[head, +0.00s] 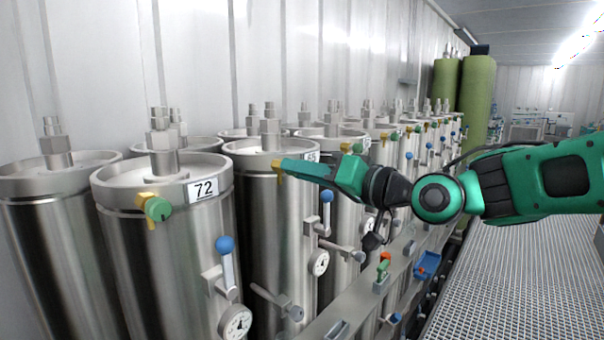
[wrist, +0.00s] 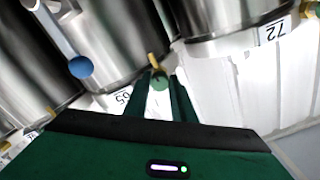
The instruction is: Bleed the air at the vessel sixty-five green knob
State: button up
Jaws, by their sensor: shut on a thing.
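The steel vessel (head: 262,200) labelled 65 stands just right of and behind the vessel labelled 72. A small green knob (wrist: 160,83) on a yellow valve (head: 277,172) sits near the vessel's upper rim. My gripper (head: 286,167) reaches in from the right and is shut on this green knob; in the wrist view its two fingers (wrist: 161,92) stand either side of it. In the head view the fingers hide the knob.
Vessel 72 (head: 165,255) carries its own green knob (head: 158,209) at the left. Blue-handled valves (head: 326,212) and gauges (head: 319,263) stick out from the vessel fronts below my arm. More vessels run back along the wall; a grated walkway (head: 530,270) is clear at right.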

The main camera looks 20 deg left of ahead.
jog(key=shift+w+d, duration=0.3)
jog(key=shift+w, duration=0.1)
jog(key=o, duration=1.1)
jog(key=shift+c, duration=0.2)
jog(key=shift+s+a, duration=0.1)
jog(key=shift+s, duration=0.1)
jog(key=v, duration=1)
jog(key=shift+d, duration=0.4)
jog(key=shift+f, duration=0.1)
